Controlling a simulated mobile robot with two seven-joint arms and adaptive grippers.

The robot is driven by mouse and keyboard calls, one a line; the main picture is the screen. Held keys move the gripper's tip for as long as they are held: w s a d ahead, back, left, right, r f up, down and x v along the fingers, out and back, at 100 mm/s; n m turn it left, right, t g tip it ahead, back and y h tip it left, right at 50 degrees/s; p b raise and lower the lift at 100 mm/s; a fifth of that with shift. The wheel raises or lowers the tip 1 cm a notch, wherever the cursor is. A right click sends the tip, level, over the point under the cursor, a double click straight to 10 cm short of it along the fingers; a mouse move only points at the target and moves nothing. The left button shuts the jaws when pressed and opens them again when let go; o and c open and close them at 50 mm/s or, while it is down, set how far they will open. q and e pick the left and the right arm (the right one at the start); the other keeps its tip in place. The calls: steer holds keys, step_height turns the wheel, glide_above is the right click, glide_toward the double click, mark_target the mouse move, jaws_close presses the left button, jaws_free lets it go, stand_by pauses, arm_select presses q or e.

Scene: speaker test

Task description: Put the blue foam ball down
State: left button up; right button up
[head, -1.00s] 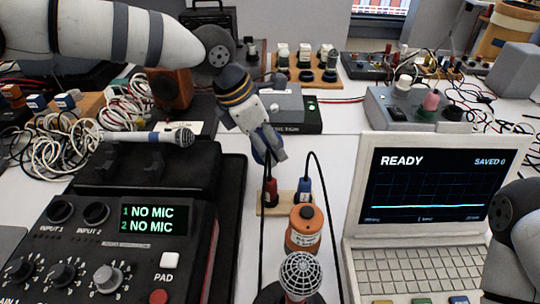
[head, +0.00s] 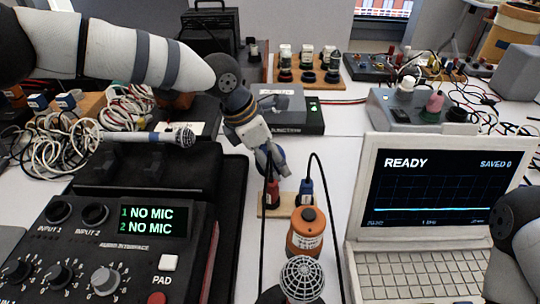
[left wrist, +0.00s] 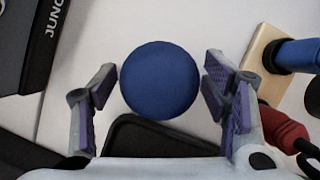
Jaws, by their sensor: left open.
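The blue foam ball (left wrist: 160,80) shows in the left wrist view between the two fingers of my left gripper (left wrist: 160,95). The fingers are open, with a narrow gap on each side of the ball. White tabletop shows around the ball; I cannot tell whether it rests on the table.
A wooden block (head: 268,208) with red (head: 272,194) and blue (head: 305,190) plugs stands close to the left gripper. An orange bottle (head: 305,232) and an upright microphone (head: 302,278) are in front. An audio interface (head: 95,245) is left, a laptop (head: 430,190) right.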

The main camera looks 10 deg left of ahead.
arm_select(q)
steer(key=shift+r, duration=0.1)
steer(key=p+v, duration=0.1)
steer(key=v, duration=1.1)
arm_select(e)
steer(key=shift+w+r+t, duration=0.3)
steer(key=shift+w+r, duration=0.4)
steer(key=shift+r, duration=0.1)
arm_select(q)
steer(key=shift+d, duration=0.1)
